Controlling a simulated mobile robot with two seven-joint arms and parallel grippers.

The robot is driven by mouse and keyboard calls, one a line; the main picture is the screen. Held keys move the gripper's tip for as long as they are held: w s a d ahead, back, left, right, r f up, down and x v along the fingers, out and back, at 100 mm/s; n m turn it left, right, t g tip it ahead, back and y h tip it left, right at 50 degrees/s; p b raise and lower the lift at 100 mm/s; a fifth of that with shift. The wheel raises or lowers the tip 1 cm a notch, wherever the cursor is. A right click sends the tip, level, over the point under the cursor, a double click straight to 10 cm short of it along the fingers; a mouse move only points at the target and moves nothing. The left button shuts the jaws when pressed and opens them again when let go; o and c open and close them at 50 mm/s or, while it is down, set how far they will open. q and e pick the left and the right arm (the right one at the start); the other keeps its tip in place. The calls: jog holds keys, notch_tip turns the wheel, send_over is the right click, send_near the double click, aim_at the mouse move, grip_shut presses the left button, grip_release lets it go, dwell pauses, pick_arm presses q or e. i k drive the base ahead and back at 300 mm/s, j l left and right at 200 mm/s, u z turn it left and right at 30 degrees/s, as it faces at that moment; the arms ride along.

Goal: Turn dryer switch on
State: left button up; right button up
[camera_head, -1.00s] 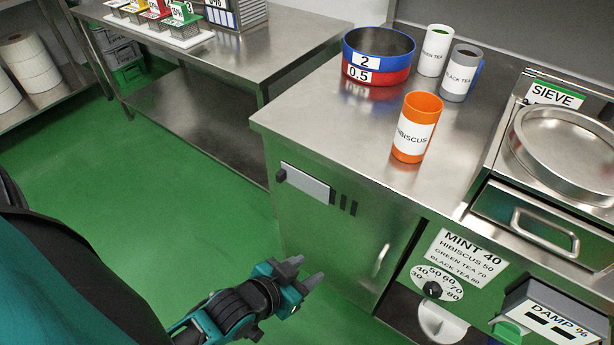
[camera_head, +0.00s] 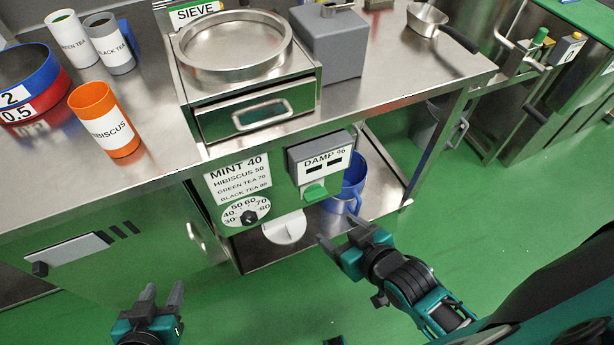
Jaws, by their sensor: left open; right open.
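The dryer's front has a temperature dial (camera_head: 249,217) with a black knob, under a white label (camera_head: 238,177) reading MINT 40. Right of it is a grey DAMP % box (camera_head: 318,157) with two dark displays and a green tab (camera_head: 314,193) below. No part is marked as the switch. My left gripper (camera_head: 162,297) is open and empty below the cabinet front. My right gripper (camera_head: 340,238) is open and empty, right of the spout.
The steel counter holds an orange HIBISCUS cup (camera_head: 104,120), white and grey tea cups, stacked blue and red rings (camera_head: 28,80), a round sieve (camera_head: 233,47) and a grey box (camera_head: 330,40). A blue jug (camera_head: 349,186) stands on the lower shelf.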

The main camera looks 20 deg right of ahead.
aim_at(316, 192)
jog(key=z, duration=0.75)
jog(key=k+j+u, duration=0.1)
jog(key=j, duration=0.15)
jog(key=j+u, duration=0.1)
jog(key=j, duration=0.15)
jog(key=k, duration=0.05)
